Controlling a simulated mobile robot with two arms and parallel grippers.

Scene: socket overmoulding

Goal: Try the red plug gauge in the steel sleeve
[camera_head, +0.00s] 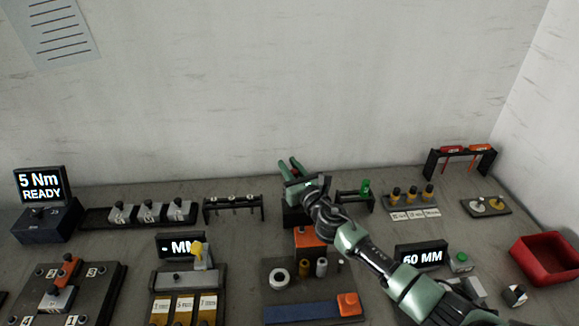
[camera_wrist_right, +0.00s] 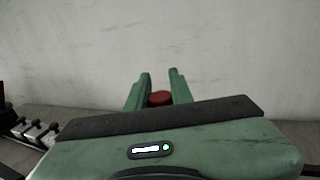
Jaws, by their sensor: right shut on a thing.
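My right gripper (camera_head: 290,166) is at the back middle of the bench, near the wall, above a dark stand. It is shut on the red plug gauge (camera_wrist_right: 159,98), whose red round end shows between the two green fingers in the right wrist view. The rest of the gauge is hidden by the fingers and the gripper body. On the dark plate in front stands a short pale grey cylinder (camera_head: 321,267) that may be the steel sleeve; I cannot tell for sure. It is well apart from the gripper. My left gripper is out of view.
A green gauge (camera_head: 365,187) stands on a small black rack right of the gripper. A brass cylinder (camera_head: 304,269) and white ring (camera_head: 279,276) stand near the grey cylinder. A red bin (camera_head: 546,259) is at far right. My right arm crosses above the "60 MM" display (camera_head: 422,257).

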